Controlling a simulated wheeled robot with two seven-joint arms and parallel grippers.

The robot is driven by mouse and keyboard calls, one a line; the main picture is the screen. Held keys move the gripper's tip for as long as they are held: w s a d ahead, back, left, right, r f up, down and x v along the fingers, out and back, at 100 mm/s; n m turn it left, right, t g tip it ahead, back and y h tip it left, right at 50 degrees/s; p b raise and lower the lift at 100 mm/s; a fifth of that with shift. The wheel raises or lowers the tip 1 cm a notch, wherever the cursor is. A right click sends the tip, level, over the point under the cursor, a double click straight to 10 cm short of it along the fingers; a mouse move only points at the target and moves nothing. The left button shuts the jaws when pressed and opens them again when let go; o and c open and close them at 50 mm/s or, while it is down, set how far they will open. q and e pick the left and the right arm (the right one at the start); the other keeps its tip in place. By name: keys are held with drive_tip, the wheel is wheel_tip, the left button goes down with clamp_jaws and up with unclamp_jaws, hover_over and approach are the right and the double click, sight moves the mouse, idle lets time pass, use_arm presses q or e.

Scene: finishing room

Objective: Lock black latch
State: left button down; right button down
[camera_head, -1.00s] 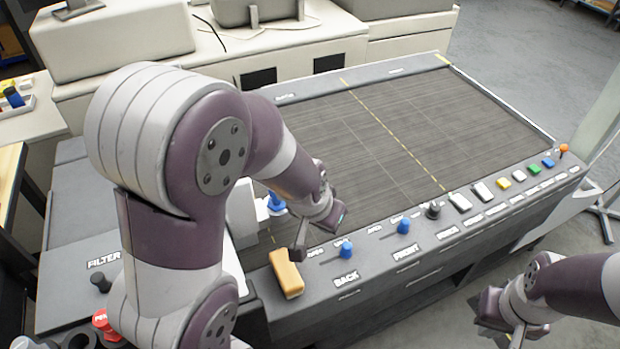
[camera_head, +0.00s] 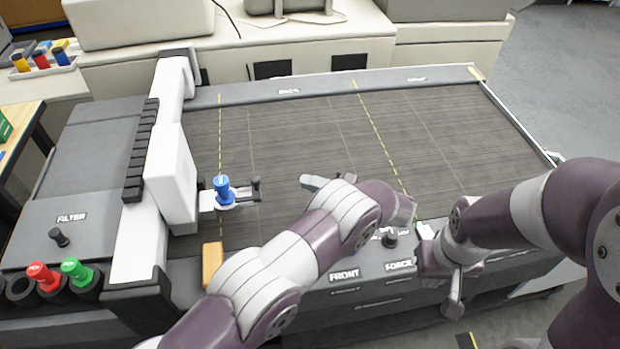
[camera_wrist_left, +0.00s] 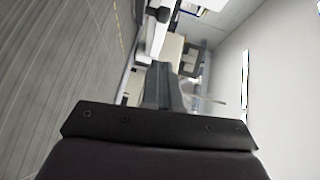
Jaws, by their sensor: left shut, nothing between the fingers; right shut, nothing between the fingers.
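A small black handle (camera_head: 256,188), perhaps the latch, sticks out to the right of the blue knob (camera_head: 222,188) on the white carriage; I cannot tell its lock state. My left gripper (camera_head: 312,182) is mostly hidden behind my left arm, with only a grey tip showing over the bed, apart from and right of the handle. Its shut fingers (camera_wrist_left: 165,88) show in the left wrist view, with a black knob-like part (camera_wrist_left: 160,12) beyond them. My right gripper (camera_head: 455,292) is shut and empty, in front of the panel's front edge.
A white upright rail (camera_head: 172,170) stands at the left of the slatted bed (camera_head: 300,130). A tan block (camera_head: 212,262) sits at the front left. Black knobs stand by FILTER (camera_head: 58,237) and FORCE (camera_head: 389,240). Red (camera_head: 42,275) and green (camera_head: 76,270) knobs are front left.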

sight(255, 183)
use_arm(q)
drive_tip(key=a+f+p, duration=0.1)
drive_tip(key=a+p, duration=0.4)
drive_tip(key=a, duration=0.4)
drive_tip(key=shift+w+p, duration=0.3)
drive_tip(key=shift+w, duration=0.05)
drive_tip(key=a, duration=0.2)
drive_tip(key=s+a+p, duration=0.1)
drive_tip(key=shift+a+r, duration=0.15)
drive_tip(key=shift+a, duration=0.25)
drive_tip(key=shift+s+a, duration=0.1)
drive_tip(key=shift+a, duration=0.05)
